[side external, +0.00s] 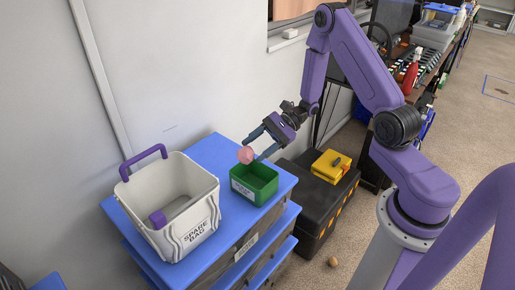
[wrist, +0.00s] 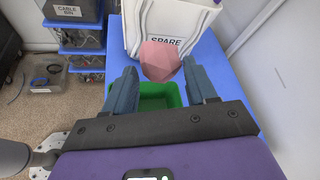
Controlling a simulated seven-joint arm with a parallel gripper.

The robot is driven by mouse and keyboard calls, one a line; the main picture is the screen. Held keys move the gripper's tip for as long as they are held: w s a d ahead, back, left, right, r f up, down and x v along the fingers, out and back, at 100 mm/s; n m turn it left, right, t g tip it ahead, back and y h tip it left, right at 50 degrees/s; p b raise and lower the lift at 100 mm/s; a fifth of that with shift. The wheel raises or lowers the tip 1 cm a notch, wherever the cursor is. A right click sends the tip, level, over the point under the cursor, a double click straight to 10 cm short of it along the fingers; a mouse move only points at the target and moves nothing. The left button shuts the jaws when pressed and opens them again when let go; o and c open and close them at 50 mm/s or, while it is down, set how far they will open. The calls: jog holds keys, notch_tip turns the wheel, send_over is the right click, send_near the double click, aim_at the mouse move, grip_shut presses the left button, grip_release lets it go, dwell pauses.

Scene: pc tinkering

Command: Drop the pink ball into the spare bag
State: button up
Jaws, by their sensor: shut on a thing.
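The pink ball (side external: 246,155) is held between the fingertips of my gripper (side external: 258,143), above the green box. It also shows in the wrist view (wrist: 160,60), between my two fingers (wrist: 163,80). The spare bag (side external: 190,233) is a white open-topped container with a purple handle, labelled "SPARE BAG". It stands on the blue cabinet top, left of my gripper. A purple piece shows inside it. In the wrist view the spare bag (wrist: 195,22) is beyond the ball, which hides part of its front.
The green box (side external: 254,183) stands on the blue cabinet top (side external: 215,148) beside the spare bag. A black case (side external: 315,195) with a yellow box (side external: 331,166) on it is to the right. A wall runs behind. A small tan ball (side external: 333,262) lies on the floor.

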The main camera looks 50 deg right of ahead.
notch_tip(320, 180, up, 19)
jog(key=w+a, duration=0.3)
jog(key=a, duration=0.7)
jog(key=w+a, duration=0.3)
jog(key=a, duration=0.8)
notch_tip(320, 180, down, 11)
jog(key=shift+d, duration=0.15)
jog(key=shift+f, duration=0.1)
jog(key=o, duration=1.1)
notch_tip(320, 180, up, 6)
send_over(241, 148)
